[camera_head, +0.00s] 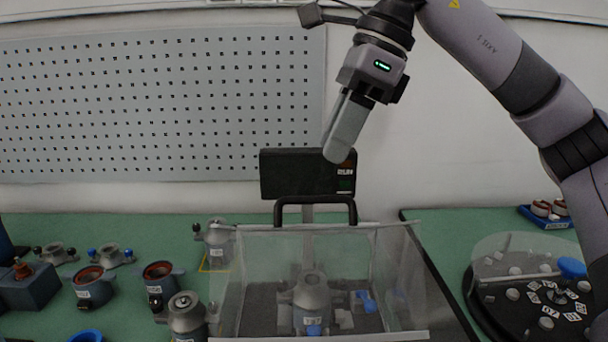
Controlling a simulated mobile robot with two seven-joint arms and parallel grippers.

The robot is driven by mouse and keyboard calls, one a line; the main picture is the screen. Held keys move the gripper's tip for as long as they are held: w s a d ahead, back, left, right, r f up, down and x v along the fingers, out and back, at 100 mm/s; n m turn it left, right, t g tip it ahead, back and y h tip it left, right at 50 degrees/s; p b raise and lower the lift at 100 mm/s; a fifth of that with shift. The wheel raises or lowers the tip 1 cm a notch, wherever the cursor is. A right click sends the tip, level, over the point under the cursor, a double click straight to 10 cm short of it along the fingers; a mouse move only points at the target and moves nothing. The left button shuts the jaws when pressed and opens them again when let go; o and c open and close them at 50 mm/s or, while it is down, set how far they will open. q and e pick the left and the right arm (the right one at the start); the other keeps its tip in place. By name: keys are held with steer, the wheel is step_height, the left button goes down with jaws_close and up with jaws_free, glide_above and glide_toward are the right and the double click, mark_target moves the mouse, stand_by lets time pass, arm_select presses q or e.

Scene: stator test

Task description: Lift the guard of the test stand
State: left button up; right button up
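The test stand's transparent guard (265,262) stands at the lower middle, with a black handle (315,199) at its upper back edge. The guard appears to be down, around a grey stator housing (311,297) and small blue and grey clamp parts. My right gripper (339,150) is above the handle and slightly to its right, pointing down, in front of the black display box. It is apart from the handle. Its fingers are seen from the side and overlap, so their opening does not show. My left gripper is not in view.
A black display box (290,174) stands behind the handle. Several grey motor parts (160,280) stand on the green table at the left. A round black turntable (530,290) with a clear cover and a blue tray (545,216) are at the right. A pegboard (150,100) covers the back wall.

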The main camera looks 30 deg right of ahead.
steer(key=shift+d+f, duration=0.15)
steer(key=x, duration=0.6)
steer(key=shift+f, duration=0.3)
jaws_close()
